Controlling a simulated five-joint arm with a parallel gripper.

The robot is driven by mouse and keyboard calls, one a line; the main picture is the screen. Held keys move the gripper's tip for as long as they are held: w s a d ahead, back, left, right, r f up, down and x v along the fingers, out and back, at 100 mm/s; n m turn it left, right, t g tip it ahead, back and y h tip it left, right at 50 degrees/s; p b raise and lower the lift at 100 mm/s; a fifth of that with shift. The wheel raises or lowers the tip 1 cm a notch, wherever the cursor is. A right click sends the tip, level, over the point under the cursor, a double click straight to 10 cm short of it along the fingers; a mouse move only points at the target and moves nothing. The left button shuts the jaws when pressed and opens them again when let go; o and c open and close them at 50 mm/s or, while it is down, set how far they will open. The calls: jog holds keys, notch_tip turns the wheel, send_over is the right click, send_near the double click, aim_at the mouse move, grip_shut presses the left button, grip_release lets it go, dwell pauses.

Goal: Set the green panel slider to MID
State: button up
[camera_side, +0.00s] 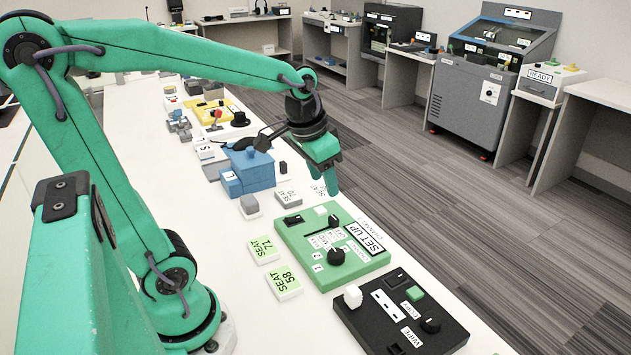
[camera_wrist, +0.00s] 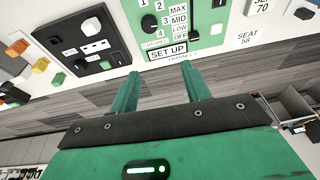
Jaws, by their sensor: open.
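The green panel (camera_side: 372,270) lies on the white bench in the side view; its SET UP edge also shows at the top of the wrist view (camera_wrist: 206,22). Its slider has a dark handle (camera_wrist: 194,34) in a slot beside the labels MAX, MID, LOW and OFF. The handle sits at the OFF end, near OFF or LOW. The handle shows in the side view too (camera_side: 334,221). A round black knob (camera_side: 336,257) sits on the same panel. My gripper (camera_side: 332,190) is open, empty and apart from the panel, pointing down beyond it; its fingers show in the wrist view (camera_wrist: 161,74).
A black panel (camera_side: 400,315) with a white knob and a green button lies close beside the green one. A blue block (camera_side: 247,172) stands farther back.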

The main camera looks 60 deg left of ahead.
jog(key=w+a+f+g, duration=0.2)
jog(key=w+a+f, duration=0.3)
jog(key=w, duration=0.1)
jog(key=g, duration=0.1)
send_over(333, 217)
jog(key=shift+h, duration=0.3)
notch_tip(333, 217, down, 6)
jog(key=shift+d+f, duration=0.1)
jog(key=shift+f, duration=0.1)
jog(key=shift+f, duration=0.1)
jog(key=shift+f, duration=3.8)
grip_shut()
